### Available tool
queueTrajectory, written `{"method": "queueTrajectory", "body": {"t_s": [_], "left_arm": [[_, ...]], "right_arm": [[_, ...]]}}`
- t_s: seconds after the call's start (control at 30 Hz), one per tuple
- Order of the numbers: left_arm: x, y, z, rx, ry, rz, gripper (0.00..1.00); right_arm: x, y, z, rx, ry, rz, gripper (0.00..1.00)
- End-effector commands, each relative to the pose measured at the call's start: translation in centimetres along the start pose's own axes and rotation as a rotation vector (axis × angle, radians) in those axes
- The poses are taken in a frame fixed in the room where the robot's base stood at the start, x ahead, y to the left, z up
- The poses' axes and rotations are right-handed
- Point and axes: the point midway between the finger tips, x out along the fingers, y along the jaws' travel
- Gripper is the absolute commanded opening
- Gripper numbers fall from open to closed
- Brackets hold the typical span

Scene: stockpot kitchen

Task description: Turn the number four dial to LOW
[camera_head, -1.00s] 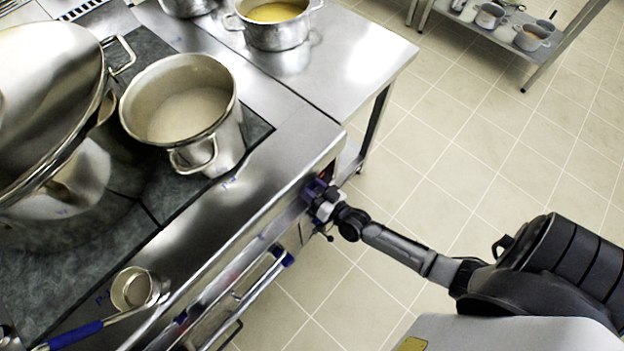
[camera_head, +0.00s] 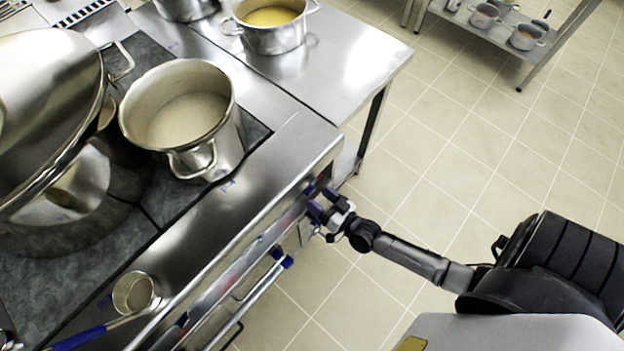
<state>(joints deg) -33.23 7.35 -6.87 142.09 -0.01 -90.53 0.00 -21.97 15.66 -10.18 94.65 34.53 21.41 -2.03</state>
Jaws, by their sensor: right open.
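The stove front panel (camera_head: 262,240) runs diagonally below the steel stove edge, seen steeply from above. My right gripper (camera_head: 319,202) is open at the far right end of this panel, with its purple fingertips close to the panel face. The number four dial cannot be made out clearly; the gripper and the stove edge cover that part of the panel. I cannot tell whether the fingers are around a dial or touching one. The dial's setting cannot be read. My left gripper is not in view.
A steel pot (camera_head: 182,118) stands on the hob, beside a very large pot (camera_head: 50,130) at the left. A ladle (camera_head: 134,294) with a blue handle lies at the front edge. An oven handle (camera_head: 250,300) juts out below the panel.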

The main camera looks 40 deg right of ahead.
Motion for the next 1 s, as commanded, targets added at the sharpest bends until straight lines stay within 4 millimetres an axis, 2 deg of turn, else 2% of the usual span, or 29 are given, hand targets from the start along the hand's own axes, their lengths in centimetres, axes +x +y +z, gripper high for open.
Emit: {"method": "queueTrajectory", "body": {"t_s": [0.03,0.2,0.43,0.63,1.0], "left_arm": [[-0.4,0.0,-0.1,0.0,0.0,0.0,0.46],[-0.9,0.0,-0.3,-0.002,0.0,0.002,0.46],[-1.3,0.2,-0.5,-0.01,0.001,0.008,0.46],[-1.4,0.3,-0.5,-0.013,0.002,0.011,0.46],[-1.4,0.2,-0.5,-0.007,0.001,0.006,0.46]], "right_arm": [[-1.2,-0.1,-0.1,-0.001,-0.003,0.0,0.66],[-4.5,-0.1,-0.1,0.0,-0.003,0.0,0.66],[-7.8,0.0,-0.1,0.0,-0.002,0.0,0.66],[-9.2,0.0,0.0,-0.001,-0.001,-0.001,0.66],[-9.5,0.0,0.0,0.0,0.001,-0.001,0.66]]}}
